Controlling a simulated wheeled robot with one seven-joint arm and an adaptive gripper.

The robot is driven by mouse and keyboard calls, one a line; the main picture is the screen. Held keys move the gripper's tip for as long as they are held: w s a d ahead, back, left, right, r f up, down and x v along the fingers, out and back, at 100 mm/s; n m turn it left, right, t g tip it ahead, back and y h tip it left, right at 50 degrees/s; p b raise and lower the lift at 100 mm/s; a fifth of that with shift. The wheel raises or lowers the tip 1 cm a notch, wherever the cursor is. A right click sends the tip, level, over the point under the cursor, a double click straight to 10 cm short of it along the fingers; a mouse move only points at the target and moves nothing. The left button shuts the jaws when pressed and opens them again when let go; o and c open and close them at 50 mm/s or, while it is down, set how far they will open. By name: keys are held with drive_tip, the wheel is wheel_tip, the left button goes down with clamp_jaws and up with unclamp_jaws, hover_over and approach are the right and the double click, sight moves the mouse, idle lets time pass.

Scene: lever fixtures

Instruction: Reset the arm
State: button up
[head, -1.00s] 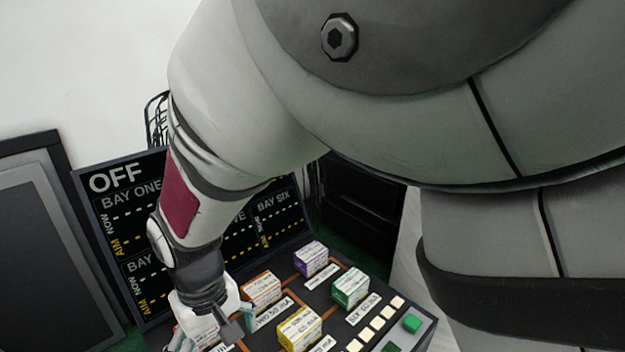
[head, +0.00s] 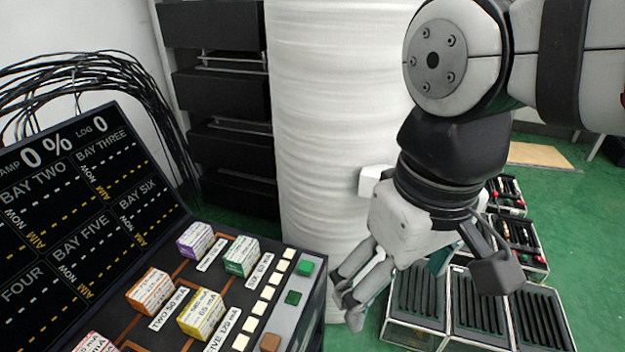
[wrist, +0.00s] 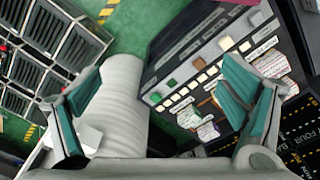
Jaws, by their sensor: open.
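My gripper (head: 362,290) hangs to the right of the control panel in the head view, fingers pointing down and left, clear of the panel. In the wrist view its teal-padded fingers (wrist: 160,112) are spread wide with nothing held between them. The panel (head: 318,300) carries labelled coloured blocks: purple (head: 195,240), green (head: 240,257), orange (head: 151,291) and yellow (head: 202,314). Cream buttons, green buttons (head: 307,267) and a brown one (head: 271,342) line its right side.
A black display (head: 75,205) with bay readouts stands behind the panel. A white wrapped column (head: 325,120) rises behind my gripper. Slotted crates (head: 480,310) stand on the green floor at right. A dark rack (head: 215,90) and cables (head: 75,80) are at the back.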

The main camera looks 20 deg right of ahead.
drive_tip(key=s, duration=0.1)
drive_tip(key=s+d, duration=0.1)
drive_tip(key=s+m, duration=0.1)
drive_tip(key=shift+s+d+f, duration=0.3)
idle(0.3)
wheel_tip(320, 180, up, 20)
drive_tip(key=t+p, duration=0.3)
drive_tip(key=p, duration=1.5)
drive_tip(key=shift+a, duration=0.15)
drive_tip(key=shift+w+r, duration=0.1)
drive_tip(key=shift+w, duration=0.05)
